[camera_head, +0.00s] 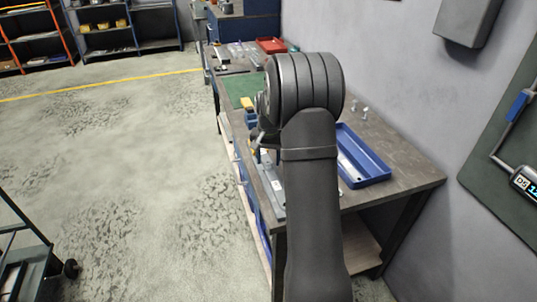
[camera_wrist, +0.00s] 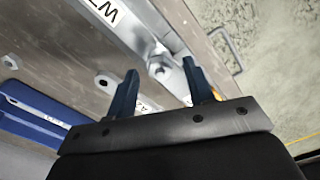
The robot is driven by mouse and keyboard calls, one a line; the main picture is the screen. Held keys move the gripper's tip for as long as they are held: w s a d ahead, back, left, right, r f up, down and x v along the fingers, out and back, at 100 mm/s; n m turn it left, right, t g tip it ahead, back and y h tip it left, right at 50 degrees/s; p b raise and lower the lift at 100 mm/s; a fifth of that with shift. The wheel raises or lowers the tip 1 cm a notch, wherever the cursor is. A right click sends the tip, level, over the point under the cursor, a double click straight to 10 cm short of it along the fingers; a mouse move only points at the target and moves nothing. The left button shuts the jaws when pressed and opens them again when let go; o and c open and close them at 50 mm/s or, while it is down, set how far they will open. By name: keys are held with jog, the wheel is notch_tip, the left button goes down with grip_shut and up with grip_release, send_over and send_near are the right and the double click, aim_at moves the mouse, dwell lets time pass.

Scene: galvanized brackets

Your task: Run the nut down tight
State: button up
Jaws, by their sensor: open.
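In the wrist view my gripper (camera_wrist: 160,66) is open, with its two blue fingers apart. A shiny metal piece that looks like the nut (camera_wrist: 157,69) shows between the fingertips, on the grey galvanized bracket (camera_wrist: 178,45). I cannot tell how far below the fingertips it is, or how tightly it sits.
A blue tray (camera_head: 382,172) stands right of my arm on the workbench (camera_head: 405,160). A green mat (camera_head: 240,87) and a red tray (camera_head: 272,44) are farther back. Small metal parts (camera_head: 364,112) stand near the wall. A bench-side handle (camera_wrist: 226,48) shows in the wrist view.

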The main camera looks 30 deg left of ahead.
notch_tip(320, 180, up, 17)
jog(key=shift+r, duration=0.2)
dwell(0.5)
notch_tip(320, 180, down, 18)
jog(key=shift+r, duration=0.2)
jog(key=shift+r+n, duration=0.1)
jog(key=shift+n, duration=0.5)
